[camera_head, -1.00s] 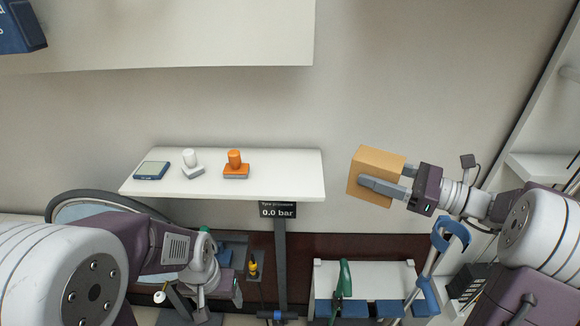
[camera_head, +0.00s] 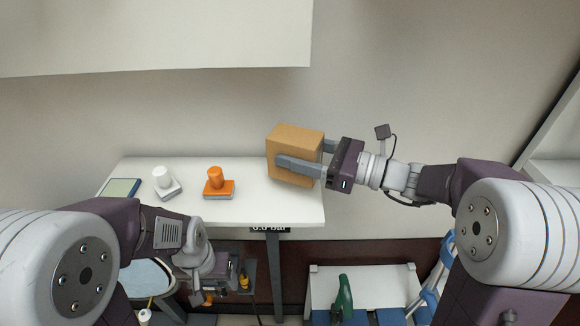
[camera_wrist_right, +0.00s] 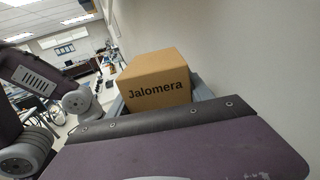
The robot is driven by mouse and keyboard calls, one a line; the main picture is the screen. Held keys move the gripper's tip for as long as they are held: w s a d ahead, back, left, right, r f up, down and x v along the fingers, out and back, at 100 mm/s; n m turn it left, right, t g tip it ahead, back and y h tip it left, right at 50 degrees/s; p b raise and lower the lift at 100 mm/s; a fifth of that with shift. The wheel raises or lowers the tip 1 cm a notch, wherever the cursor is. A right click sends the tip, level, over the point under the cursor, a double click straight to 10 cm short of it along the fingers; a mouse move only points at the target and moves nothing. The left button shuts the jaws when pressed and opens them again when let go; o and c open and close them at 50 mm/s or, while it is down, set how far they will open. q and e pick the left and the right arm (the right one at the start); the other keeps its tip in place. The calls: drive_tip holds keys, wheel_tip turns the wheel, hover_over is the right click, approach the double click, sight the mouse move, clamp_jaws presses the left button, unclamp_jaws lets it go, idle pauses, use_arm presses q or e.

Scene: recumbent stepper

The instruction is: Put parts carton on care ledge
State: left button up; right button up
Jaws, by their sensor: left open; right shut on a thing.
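The parts carton (camera_head: 292,143) is a tan box held at the right end of the white ledge (camera_head: 255,200) in the head view. My right gripper (camera_head: 300,163) is shut on it, one finger along its near face. I cannot tell whether its underside touches the ledge. In the right wrist view the carton (camera_wrist_right: 155,85) shows the word "Jalomera" between the fingers. My left gripper (camera_head: 235,275) is low, below the ledge's front edge, apart from the carton; its fingers are hard to make out.
On the ledge stand a dark-framed flat device (camera_head: 121,188), a white-knobbed stamp-like piece (camera_head: 163,184) and an orange one (camera_head: 217,184). Bare ledge lies between the orange piece and the carton. A white shelf (camera_head: 160,35) overhangs above. A lower white bench (camera_head: 365,285) stands at lower right.

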drive_tip(key=shift+a+f, duration=0.25)
drive_tip(key=shift+a, duration=0.15)
drive_tip(key=shift+s, duration=0.55)
drive_tip(key=f, duration=0.4)
drive_tip(key=shift+w+a, duration=0.15)
drive_tip(key=shift+w, duration=0.1)
drive_tip(key=shift+w+f, duration=0.1)
drive_tip(key=shift+w, duration=0.05)
drive_tip(key=shift+s, duration=0.3)
drive_tip(key=o, duration=1.5)
use_arm(q)
drive_tip(key=shift+s+d+r, duration=0.1)
drive_tip(key=shift+s+r, duration=0.1)
drive_tip(key=shift+s, duration=0.15)
use_arm(e)
drive_tip(key=shift+w, duration=0.15)
